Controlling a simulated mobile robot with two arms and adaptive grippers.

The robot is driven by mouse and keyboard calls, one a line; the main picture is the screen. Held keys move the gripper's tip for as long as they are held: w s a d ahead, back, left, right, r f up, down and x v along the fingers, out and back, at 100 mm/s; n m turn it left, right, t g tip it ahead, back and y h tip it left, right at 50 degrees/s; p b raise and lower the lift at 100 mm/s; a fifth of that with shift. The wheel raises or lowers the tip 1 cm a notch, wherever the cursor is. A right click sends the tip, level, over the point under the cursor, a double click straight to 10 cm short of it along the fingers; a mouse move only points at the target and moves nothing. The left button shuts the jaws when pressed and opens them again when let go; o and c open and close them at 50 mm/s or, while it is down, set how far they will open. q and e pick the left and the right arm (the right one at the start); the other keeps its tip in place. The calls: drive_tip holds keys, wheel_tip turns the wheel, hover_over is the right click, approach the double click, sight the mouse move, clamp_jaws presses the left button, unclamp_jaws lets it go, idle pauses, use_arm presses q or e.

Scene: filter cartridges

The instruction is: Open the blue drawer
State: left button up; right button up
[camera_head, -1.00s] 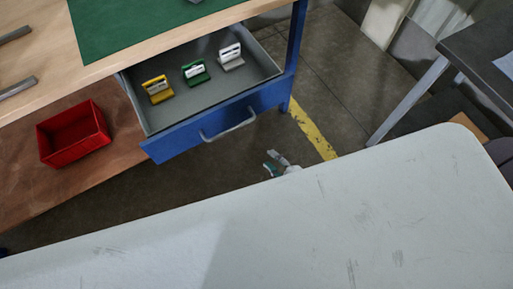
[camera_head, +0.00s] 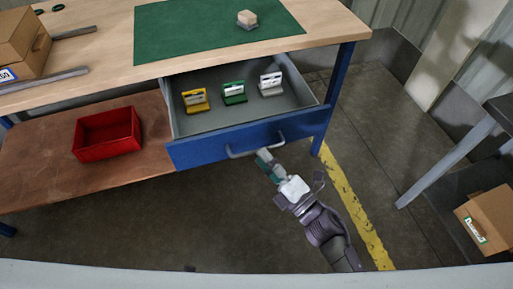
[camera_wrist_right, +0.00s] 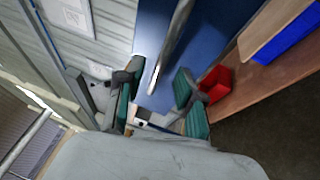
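The blue drawer (camera_head: 215,149) stands pulled out from under the workbench. Its grey handle (camera_head: 243,154) is on the front face. Inside lie a yellow cartridge (camera_head: 195,99), a green cartridge (camera_head: 234,92) and a white cartridge (camera_head: 271,83). My right gripper (camera_head: 264,157) is at the right end of the handle, just in front of the drawer front. In the right wrist view its teal-padded fingers (camera_wrist_right: 157,97) are spread apart, with the handle bar (camera_wrist_right: 172,45) in line with the gap between them. Contact is not clear. My left gripper is not in view.
A red bin (camera_head: 106,134) stands on the brown lower shelf (camera_head: 45,170). A green mat (camera_head: 190,35) with a small block (camera_head: 247,19) lies on the bench top. A cardboard box (camera_head: 487,217) is at the right. The floor in front is clear.

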sight(256, 149)
drive_tip(key=shift+x, duration=1.8)
clamp_jaws()
